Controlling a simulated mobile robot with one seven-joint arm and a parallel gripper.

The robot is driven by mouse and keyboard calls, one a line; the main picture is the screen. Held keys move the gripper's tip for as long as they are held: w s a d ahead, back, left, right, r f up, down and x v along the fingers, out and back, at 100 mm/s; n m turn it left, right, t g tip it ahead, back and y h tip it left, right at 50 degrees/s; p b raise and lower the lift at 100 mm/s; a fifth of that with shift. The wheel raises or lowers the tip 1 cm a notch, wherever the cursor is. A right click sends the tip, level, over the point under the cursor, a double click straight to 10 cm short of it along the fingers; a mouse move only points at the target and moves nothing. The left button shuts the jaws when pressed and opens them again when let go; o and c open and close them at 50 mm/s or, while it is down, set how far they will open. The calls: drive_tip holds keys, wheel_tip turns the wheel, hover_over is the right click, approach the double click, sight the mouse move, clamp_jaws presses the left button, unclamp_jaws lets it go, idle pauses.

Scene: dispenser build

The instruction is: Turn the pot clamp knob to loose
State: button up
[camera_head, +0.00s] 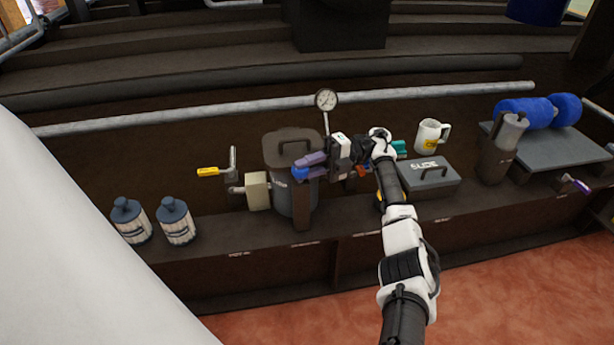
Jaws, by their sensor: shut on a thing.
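The dark lidded pot (284,196) stands on the brown bench in the middle of the view. A small blue knob (299,173) shows at the pot's upper right front, and I take it as the pot clamp knob. My gripper (306,166) reaches in from the right, with its purple-grey fingers around this knob. It is shut on the knob, and the fingers hide part of it. The knob's turn angle and any loose mark are too small to tell.
A round gauge (326,99) stands behind my gripper. A beige box (257,190) and a yellow-handled lever (209,171) are left of the pot. Two blue-topped canisters (175,222) stand further left.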

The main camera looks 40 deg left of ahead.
idle(0.3)
drive_tip(key=o, duration=0.7)
drive_tip(key=shift+w, duration=0.1)
